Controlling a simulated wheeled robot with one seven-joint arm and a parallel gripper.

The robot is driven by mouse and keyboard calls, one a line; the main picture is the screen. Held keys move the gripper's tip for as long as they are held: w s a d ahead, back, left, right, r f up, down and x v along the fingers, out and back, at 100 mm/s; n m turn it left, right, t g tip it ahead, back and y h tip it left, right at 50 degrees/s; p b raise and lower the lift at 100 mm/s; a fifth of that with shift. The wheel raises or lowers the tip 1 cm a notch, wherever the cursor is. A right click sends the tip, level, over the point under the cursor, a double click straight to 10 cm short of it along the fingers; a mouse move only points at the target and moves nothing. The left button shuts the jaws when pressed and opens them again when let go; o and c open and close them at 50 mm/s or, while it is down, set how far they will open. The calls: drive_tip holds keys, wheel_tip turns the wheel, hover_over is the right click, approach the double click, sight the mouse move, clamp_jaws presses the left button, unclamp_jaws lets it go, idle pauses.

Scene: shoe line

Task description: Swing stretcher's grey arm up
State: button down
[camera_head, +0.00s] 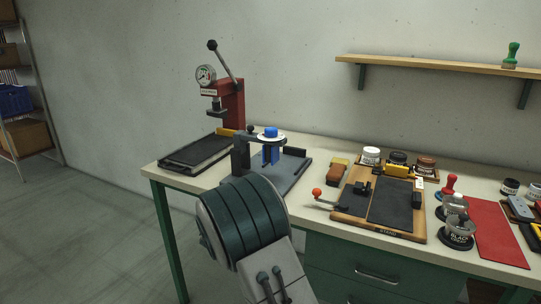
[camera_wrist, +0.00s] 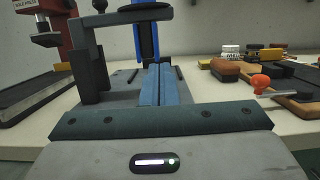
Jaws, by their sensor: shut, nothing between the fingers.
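The stretcher stands on a grey base plate (camera_head: 294,170) on the bench. Its dark upright post (camera_wrist: 93,75) is at the left, and its grey arm (camera_wrist: 120,17) reaches level to the right from the post's top. A dark ball knob (camera_wrist: 100,5) is near the post end. A blue two-pronged piece (camera_head: 270,156) hangs below the arm's outer end, with a blue knob (camera_head: 270,132) above. My gripper (camera_wrist: 160,68) is shut and empty, its blue fingers low in front of the hanging piece, below the arm. In the head view my own arm hides the gripper.
A red press (camera_head: 232,101) with a black tray (camera_head: 195,152) stands left of the stretcher. Right of it are a brush (camera_head: 337,173), an orange-knobbed lever (camera_head: 317,192) and a wooden board (camera_head: 349,203). The wall is behind; space above the stretcher looks clear.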

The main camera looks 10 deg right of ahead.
sight(275, 144)
drive_tip(key=shift+d, duration=0.1)
drive_tip(key=x, duration=0.9)
drive_tip(key=shift+w+d+r, duration=0.15)
drive_tip(key=shift+w+d, duration=0.05)
drive_tip(key=shift+d, duration=0.05)
wheel_tip(275, 144, up, 3)
drive_tip(key=shift+w+r+p, duration=0.1)
drive_tip(key=shift+r+p, duration=0.1)
drive_tip(key=shift+p, duration=0.25)
drive_tip(key=shift+r, duration=0.4)
